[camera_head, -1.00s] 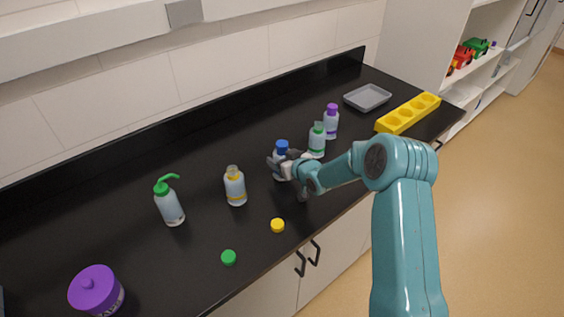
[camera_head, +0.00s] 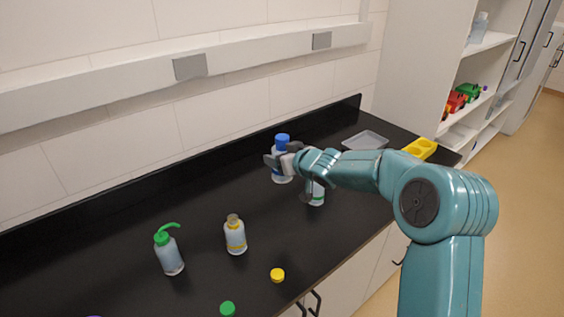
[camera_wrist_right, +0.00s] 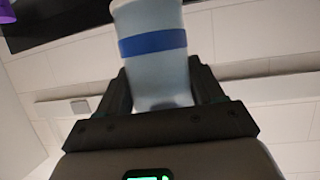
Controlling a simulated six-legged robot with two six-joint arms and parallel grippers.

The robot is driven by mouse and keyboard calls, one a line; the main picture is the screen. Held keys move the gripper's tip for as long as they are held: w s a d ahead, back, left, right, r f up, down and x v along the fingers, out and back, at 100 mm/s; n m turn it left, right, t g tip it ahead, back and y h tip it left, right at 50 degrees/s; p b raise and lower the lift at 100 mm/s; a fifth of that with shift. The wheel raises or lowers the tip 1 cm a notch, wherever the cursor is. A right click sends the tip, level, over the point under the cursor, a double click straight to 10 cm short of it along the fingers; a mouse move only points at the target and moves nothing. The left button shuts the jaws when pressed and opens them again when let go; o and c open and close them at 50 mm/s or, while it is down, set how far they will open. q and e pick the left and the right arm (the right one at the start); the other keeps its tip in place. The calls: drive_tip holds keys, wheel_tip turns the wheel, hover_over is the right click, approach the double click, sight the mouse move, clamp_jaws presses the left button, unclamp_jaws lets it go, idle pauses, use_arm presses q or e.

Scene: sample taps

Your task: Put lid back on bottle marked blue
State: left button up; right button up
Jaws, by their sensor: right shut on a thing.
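The bottle marked blue (camera_head: 282,172) is in my right gripper (camera_head: 283,163). A blue lid (camera_head: 282,139) sits on its top. In the head view it looks upright and raised above the black counter. My right gripper is shut on this bottle. My left gripper is not in view.
A yellow lid (camera_head: 277,275) and green lid (camera_head: 228,308) lie in front. A grey tray (camera_head: 366,140) and yellow rack (camera_head: 420,149) are at right.

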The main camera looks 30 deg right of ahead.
drive_tip(key=o, duration=0.7)
drive_tip(key=c, duration=0.9)
drive_tip(key=shift+s, duration=0.1)
